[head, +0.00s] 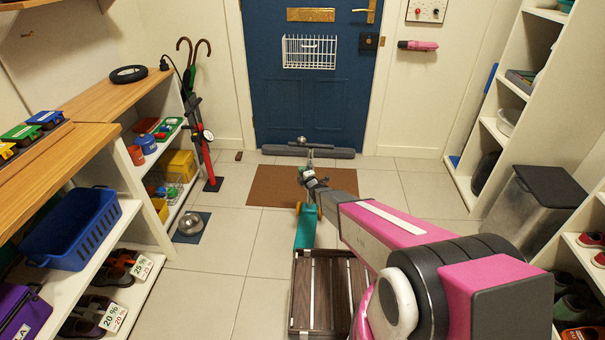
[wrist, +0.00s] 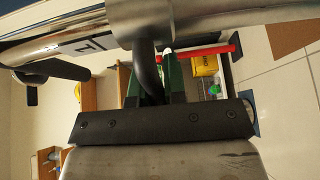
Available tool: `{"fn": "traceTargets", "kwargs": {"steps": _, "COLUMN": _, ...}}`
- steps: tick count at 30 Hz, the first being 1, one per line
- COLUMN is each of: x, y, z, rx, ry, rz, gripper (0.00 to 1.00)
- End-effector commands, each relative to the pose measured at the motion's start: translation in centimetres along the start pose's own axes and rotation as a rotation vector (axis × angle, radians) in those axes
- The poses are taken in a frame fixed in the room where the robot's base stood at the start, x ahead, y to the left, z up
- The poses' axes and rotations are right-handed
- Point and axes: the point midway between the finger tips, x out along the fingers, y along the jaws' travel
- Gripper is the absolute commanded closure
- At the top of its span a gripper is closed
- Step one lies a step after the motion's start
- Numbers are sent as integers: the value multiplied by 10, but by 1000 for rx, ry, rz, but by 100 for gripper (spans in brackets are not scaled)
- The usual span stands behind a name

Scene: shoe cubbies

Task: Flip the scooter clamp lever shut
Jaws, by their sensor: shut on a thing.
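The scooter stands ahead of me on the floor, its teal deck (head: 305,232) showing left of my arm. In the wrist view its silver tubes (wrist: 95,38) cross the top, with a black handle grip (wrist: 50,68) at left. A dark curved clamp lever (wrist: 149,66) hangs from the silver tube joint. My gripper (head: 313,180) is at the scooter's upright. In the wrist view its green fingers (wrist: 157,84) are shut around the lever. The lever's lower end is hidden behind the dark bar of my gripper. I cannot tell how far the lever is turned.
A brown slatted wooden platform (head: 325,285) is below my arm. A brown mat (head: 265,184) lies before the blue door (head: 312,105). Shelves with shoes and a blue basket (head: 75,228) line the left; a grey bin (head: 530,205) stands right.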

Motion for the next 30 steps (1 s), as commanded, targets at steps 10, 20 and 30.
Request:
{"fn": "traceTargets", "kwargs": {"steps": 10, "x": 7, "y": 1, "z": 2, "rx": 4, "ry": -146, "rz": 2, "gripper": 100}}
{"fn": "traceTargets", "kwargs": {"steps": 20, "x": 8, "y": 0, "z": 3, "rx": 4, "ry": -182, "rz": -3, "gripper": 100}}
{"fn": "traceTargets", "kwargs": {"steps": 30, "x": 8, "y": 0, "z": 3, "rx": 5, "ry": -181, "rz": -3, "gripper": 62}}
